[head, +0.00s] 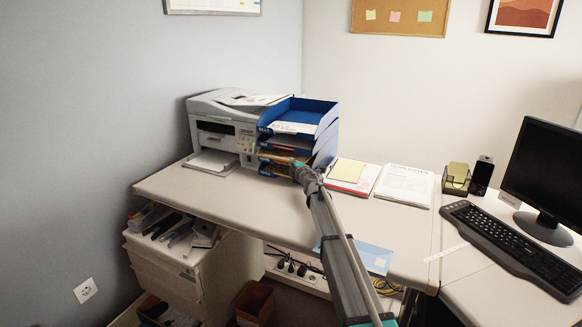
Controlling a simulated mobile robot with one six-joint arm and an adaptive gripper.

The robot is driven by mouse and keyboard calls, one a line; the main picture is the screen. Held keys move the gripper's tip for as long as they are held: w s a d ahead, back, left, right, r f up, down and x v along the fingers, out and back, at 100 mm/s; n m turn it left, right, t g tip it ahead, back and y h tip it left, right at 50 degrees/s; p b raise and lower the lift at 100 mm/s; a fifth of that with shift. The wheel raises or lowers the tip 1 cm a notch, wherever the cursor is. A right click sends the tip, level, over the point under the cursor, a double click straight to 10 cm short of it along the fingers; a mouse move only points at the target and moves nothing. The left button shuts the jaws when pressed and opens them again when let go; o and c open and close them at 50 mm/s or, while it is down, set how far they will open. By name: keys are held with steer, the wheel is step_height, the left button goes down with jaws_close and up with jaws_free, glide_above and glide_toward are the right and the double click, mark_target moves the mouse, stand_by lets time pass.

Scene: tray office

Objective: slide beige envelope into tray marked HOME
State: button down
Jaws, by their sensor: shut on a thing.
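A stack of blue letter trays (300,106) stands on the desk beside the printer, with several levels one above another. My gripper (294,164) is at the front of the lower trays and is shut. A thin beige envelope (273,156) shows at its tip, held roughly flat and reaching toward a lower tray opening. I cannot tell how far it is inside. Small labels sit on the tray fronts, but they are too small to read, so I cannot tell which tray is marked HOME. My gripper and arm hide part of the lower trays.
A white printer (222,135) stands left of the trays. Papers with a yellow note (346,169) and a white document (404,185) lie to the right. A light blue sheet (372,256) lies at the front edge, partly behind my arm. The desk's front left (220,190) is clear.

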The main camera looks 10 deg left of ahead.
steer(key=shift+w+d, duration=0.25)
steer(key=shift+w, duration=0.45)
steer(key=shift+w+d, duration=0.25)
steer(key=shift+w, duration=0.45)
steer(key=c, duration=0.7)
jaws_free()
steer(key=shift+s+r, duration=0.1)
steer(key=shift+r, duration=0.05)
steer(key=shift+o, duration=0.2)
steer(key=v, duration=0.8)
